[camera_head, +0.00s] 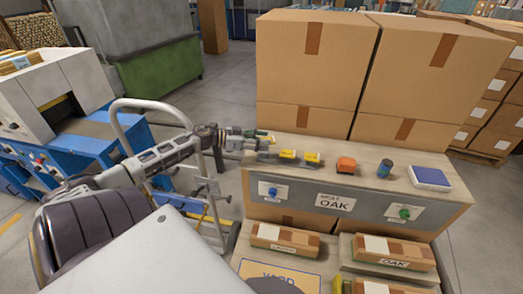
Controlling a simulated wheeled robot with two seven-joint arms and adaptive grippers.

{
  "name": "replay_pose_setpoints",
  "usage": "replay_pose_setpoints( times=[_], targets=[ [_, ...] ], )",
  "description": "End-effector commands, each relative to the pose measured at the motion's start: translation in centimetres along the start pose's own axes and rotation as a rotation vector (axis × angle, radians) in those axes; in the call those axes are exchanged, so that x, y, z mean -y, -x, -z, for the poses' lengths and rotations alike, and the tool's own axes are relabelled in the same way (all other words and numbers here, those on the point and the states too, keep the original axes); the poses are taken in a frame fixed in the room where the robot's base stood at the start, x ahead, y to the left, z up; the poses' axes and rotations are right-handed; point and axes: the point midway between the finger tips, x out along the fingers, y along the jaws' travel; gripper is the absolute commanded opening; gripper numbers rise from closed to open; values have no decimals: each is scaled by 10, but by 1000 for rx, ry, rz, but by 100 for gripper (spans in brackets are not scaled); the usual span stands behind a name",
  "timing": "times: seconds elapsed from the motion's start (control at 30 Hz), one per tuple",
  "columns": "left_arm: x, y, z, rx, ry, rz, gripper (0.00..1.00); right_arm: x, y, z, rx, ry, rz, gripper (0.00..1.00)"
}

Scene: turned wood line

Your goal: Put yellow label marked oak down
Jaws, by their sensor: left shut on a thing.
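My left gripper (268,146) reaches in from the left over the left end of the wooden counter top (348,158). It is shut on a small yellow label, low over the counter. Small yellow labels show at its fingertips (287,154) and just to their right (312,157). Their print is too small to read, and the fingers partly hide the grip. I cannot tell whether the held label touches the counter. A white sign reading OAK (335,202) is on the counter's front. My right gripper is not in view.
An orange block (346,165), a dark blue cylinder (385,168) and a blue-white pad (430,177) stand to the right on the counter. Large cartons (310,70) rise behind. Labelled wood bundles (285,238) lie in front below. A metal handrail (150,104) stands beside my left arm.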

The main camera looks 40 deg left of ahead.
Motion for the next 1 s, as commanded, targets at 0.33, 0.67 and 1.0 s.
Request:
replay_pose_setpoints(
  times=[0.33, 0.67, 1.0],
  targets=[
    [1, -3, -18, -3, 2, 3, 29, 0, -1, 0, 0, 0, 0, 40],
    [0, -8, -41, -2, 1, 1, 29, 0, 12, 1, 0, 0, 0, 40],
    [0, -9, -45, 0, 0, 0, 29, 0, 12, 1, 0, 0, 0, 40]
  ],
)
